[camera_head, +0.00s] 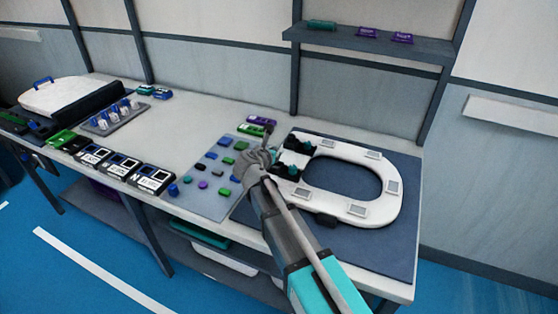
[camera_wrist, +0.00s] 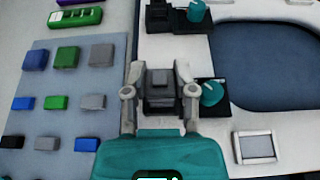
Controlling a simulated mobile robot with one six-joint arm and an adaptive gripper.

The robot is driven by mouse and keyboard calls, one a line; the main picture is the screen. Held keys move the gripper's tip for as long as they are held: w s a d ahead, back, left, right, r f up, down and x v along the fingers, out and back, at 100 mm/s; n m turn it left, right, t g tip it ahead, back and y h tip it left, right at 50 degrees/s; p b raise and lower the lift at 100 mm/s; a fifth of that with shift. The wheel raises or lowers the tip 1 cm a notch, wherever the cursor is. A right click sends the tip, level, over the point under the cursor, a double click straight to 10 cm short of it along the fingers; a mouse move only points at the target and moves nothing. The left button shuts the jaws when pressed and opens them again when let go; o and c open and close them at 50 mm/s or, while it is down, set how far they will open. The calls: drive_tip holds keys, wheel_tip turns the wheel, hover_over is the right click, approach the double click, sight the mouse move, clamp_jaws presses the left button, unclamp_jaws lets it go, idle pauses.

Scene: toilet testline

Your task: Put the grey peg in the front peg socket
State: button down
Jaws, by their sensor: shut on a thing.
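My gripper (camera_wrist: 160,88) is shut on the grey peg (camera_wrist: 158,76), a small grey block between its fingers. In the head view my gripper (camera_head: 260,157) is at the left end of the white toilet seat. The front peg socket is part of the nearer black fitting (camera_wrist: 213,94), beside a teal knob (camera_wrist: 211,92). The peg is over or at the socket, which my gripper and the peg largely hide. I cannot tell whether the peg is inside it. The rear black fitting (camera_wrist: 157,12), with its own teal knob (camera_wrist: 196,11), is farther away.
A blue-grey board (camera_head: 190,188) with several coloured blocks lies left of my gripper. The white toilet seat (camera_head: 388,205) is on a dark mat (camera_head: 392,254) to the right. Green and purple devices (camera_head: 260,120) lie behind. The table centre is bare.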

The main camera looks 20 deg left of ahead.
drive_tip(key=shift+w+f+b, duration=0.45)
drive_tip(key=shift+f+b, duration=0.35)
drive_tip(key=shift+f, duration=0.05)
drive_tip(key=shift+f+b, duration=1.15)
drive_tip(key=shift+b, duration=0.05)
drive_tip(key=shift+f, duration=0.2)
drive_tip(key=shift+c, duration=2.1)
unclamp_jaws()
drive_tip(key=shift+r, duration=0.1)
drive_tip(key=shift+r, duration=0.2)
drive_tip(key=p+v, duration=0.4)
drive_tip(key=v, duration=0.6)
drive_tip(key=shift+s+r, duration=0.1)
drive_tip(key=shift+s, duration=0.2)
drive_tip(key=shift+s+a+r+p, duration=0.2)
drive_tip(key=shift+s+p, duration=0.15)
drive_tip(key=shift+s, duration=0.35)
